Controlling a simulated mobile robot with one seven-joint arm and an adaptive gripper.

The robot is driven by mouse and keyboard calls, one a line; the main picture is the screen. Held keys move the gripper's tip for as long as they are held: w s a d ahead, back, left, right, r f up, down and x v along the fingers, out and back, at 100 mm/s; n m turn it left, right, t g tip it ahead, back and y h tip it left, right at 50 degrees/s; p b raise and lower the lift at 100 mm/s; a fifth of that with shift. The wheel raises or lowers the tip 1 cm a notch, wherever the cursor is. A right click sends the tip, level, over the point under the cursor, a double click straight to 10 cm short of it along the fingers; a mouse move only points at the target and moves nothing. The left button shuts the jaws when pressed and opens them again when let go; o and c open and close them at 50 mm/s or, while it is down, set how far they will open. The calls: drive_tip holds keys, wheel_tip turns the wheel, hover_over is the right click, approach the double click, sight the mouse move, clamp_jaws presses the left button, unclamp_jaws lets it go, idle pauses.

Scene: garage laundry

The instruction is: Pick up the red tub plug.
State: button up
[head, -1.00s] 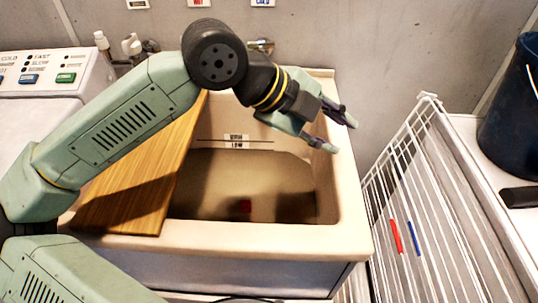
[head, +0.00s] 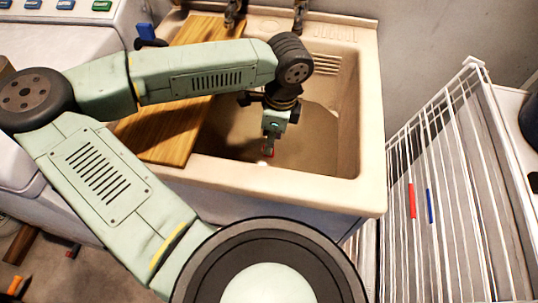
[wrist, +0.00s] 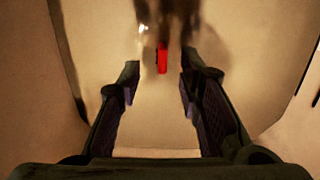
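The red tub plug (wrist: 162,58) shows in the wrist view as a small upright red shape near the top centre. It lies over the tan floor of the laundry sink, between the lines of my two fingers and a little beyond their tips. My gripper (wrist: 161,78) is open, with a dark finger on each side and nothing between them. In the head view my gripper (head: 268,147) points down inside the sink (head: 362,120). Only a speck of the red plug (head: 270,153) shows beside the fingertips there. I cannot tell whether the fingers touch it.
A wooden board (head: 160,145) covers the sink's left part. The sink walls surround my gripper. A white wire rack (head: 450,170) with a red and a blue clip stands at right. A washing machine (head: 60,45) stands at left.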

drive_tip(key=shift+w+a+f+p, duration=0.15)
drive_tip(key=shift+f+p, duration=0.25)
drive_tip(key=shift+f, duration=0.7)
drive_tip(key=shift+w+a+f+p, duration=0.15)
drive_tip(key=shift+f+p, duration=0.2)
drive_tip(key=shift+f, duration=0.7)
drive_tip(key=shift+s, duration=0.1)
drive_tip(key=shift+c, duration=0.3)
clamp_jaws()
